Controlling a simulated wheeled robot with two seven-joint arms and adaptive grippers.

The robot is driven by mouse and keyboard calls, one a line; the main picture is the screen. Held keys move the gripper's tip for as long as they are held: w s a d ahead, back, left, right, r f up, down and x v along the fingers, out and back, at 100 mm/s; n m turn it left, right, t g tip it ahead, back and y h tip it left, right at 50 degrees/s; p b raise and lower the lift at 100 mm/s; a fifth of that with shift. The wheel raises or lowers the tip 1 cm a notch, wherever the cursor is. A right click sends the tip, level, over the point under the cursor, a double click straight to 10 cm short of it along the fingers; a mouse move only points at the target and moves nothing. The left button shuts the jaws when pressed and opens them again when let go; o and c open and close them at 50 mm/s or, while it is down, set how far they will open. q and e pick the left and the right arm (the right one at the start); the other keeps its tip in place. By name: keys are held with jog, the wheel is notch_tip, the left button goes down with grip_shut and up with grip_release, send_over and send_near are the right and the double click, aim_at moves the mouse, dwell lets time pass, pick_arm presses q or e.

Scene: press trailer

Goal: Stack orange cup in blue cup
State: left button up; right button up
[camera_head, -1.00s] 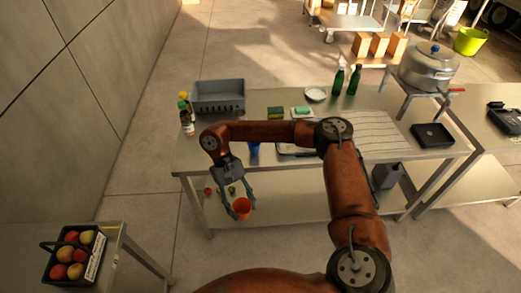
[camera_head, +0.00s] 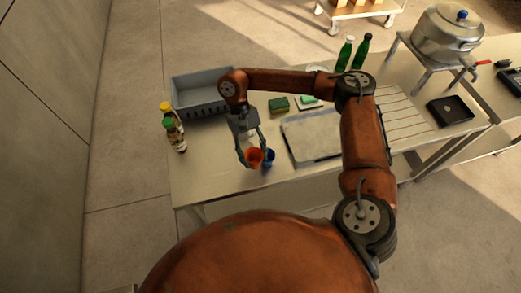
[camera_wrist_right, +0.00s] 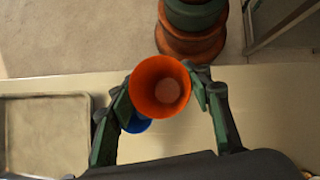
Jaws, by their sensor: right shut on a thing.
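The orange cup (camera_head: 254,158) is held in my right gripper (camera_head: 254,156), over the table near its front edge. In the right wrist view the orange cup (camera_wrist_right: 160,87) sits between the two fingers, its open mouth facing the camera. The blue cup (camera_head: 268,158) is just to the right of the orange cup in the head view, close beside it. In the right wrist view the blue cup (camera_wrist_right: 137,123) is partly hidden behind the orange cup and a finger. Whether the cups touch cannot be told. My left gripper is not in view.
A metal tray (camera_head: 313,137) lies right of the cups. A grey crate (camera_head: 204,95), bottles (camera_head: 174,130), a sponge (camera_head: 279,104) and a green-and-white item (camera_head: 309,101) stand behind or left. A large pot (camera_head: 447,35) stands at the right. The table's front left is clear.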

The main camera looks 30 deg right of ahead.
jog(key=shift+s+f+m+y+p, duration=0.2)
jog(key=shift+s+m+y+p, duration=0.15)
jog(key=shift+m, duration=0.25)
jog(key=s+f+m+t+y+p, duration=0.1)
jog(key=s+m+t+y+p, duration=0.15)
jog(key=s+m+p, duration=0.35)
jog(key=s+r+m+t+p, duration=0.4)
jog(key=r+m+t+p, duration=0.65)
jog(key=m, duration=1.05)
jog(key=w+d+f+g+b, duration=0.1)
jog(key=w+d+f+b, duration=0.2)
jog(key=w+d+f, duration=0.3)
jog(key=shift+w+d+f+y, duration=0.2)
jog(key=shift+w+f+y, duration=0.2)
jog(key=shift+w+f, duration=2.65)
